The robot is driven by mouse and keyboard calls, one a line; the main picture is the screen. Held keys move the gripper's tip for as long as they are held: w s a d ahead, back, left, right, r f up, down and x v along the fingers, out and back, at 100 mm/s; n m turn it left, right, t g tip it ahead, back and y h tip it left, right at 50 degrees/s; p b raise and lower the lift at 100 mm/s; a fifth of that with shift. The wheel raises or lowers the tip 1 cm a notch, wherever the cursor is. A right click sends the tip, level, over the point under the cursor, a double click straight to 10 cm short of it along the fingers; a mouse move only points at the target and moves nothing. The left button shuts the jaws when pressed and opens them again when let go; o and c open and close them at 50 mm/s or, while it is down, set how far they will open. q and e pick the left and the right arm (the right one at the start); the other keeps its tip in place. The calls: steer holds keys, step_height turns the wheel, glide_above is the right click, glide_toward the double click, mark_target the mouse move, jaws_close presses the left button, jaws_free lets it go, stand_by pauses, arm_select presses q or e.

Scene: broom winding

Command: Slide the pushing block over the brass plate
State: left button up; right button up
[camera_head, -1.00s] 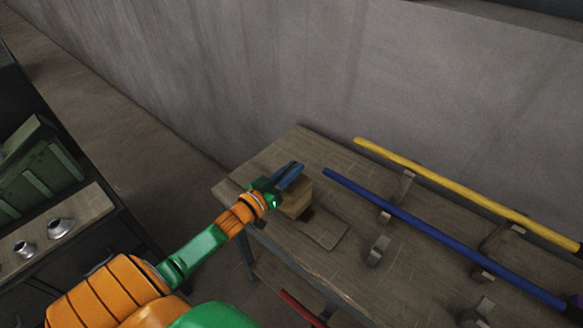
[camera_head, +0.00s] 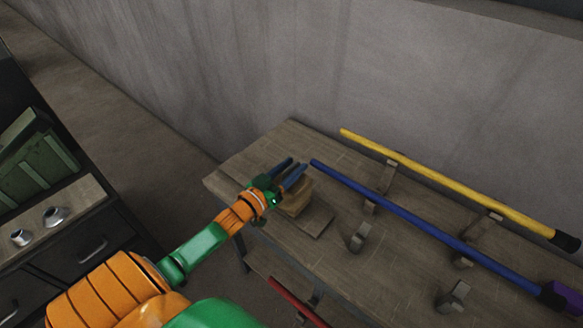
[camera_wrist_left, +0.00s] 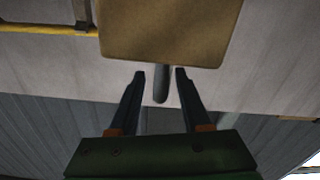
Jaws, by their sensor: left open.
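The pushing block (camera_head: 298,195) is a pale brown wooden block near the left end of the workbench. It stands at the upper left part of a thin, flat brownish plate (camera_head: 318,222), which appears to be the brass plate and is partly covered. My left gripper (camera_head: 290,170) is open beside the block, on its upper left side, with its two dark blue fingers apart. In the left wrist view the block (camera_wrist_left: 170,32) fills the top, just beyond the fingertips (camera_wrist_left: 160,73). A dark rounded bar shows between the fingers. Whether the gripper touches the block is unclear. My right gripper is out of view.
A blue stick (camera_head: 390,208) and a yellow stick (camera_head: 440,178) lie on small supports on the workbench (camera_head: 265,148). A short support (camera_head: 359,237) stands right of the plate. A red bar (camera_head: 297,301) is below the front edge. A wall rises behind.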

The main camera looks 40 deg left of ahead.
arm_select(q)
steer(key=shift+s, duration=0.2)
steer(key=s, duration=0.6)
steer(key=shift+s+a, duration=0.25)
steer(key=shift+s, duration=0.05)
